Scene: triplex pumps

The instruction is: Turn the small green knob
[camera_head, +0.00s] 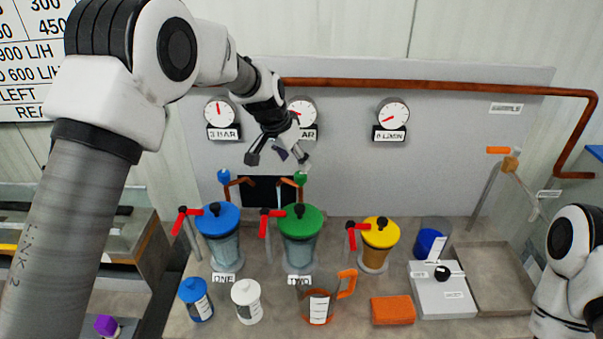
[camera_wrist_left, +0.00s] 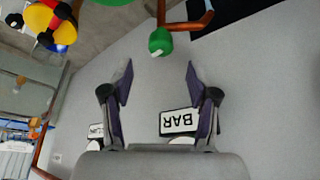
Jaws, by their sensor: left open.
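The small green knob (camera_head: 300,178) sits on a copper pipe at the grey back panel, above the green-lidded pump vessel (camera_head: 301,236). In the left wrist view the knob (camera_wrist_left: 160,41) has a pale mark and lies just beyond the fingertips, roughly in line with the gap between them. My left gripper (camera_head: 278,159) is open and empty, close above the knob in the head view and not around it. Its two spread fingers also show in the left wrist view (camera_wrist_left: 158,70). My right gripper is out of view; only part of that arm shows at the right edge.
A small blue knob (camera_head: 224,176) is on a pipe left of the green one. Dial gauges (camera_head: 301,110) and a copper pipe (camera_head: 430,85) line the panel. Blue-lidded (camera_head: 218,219) and yellow-lidded (camera_head: 380,232) vessels flank the green one. Cups and an orange block (camera_head: 393,310) stand in front.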

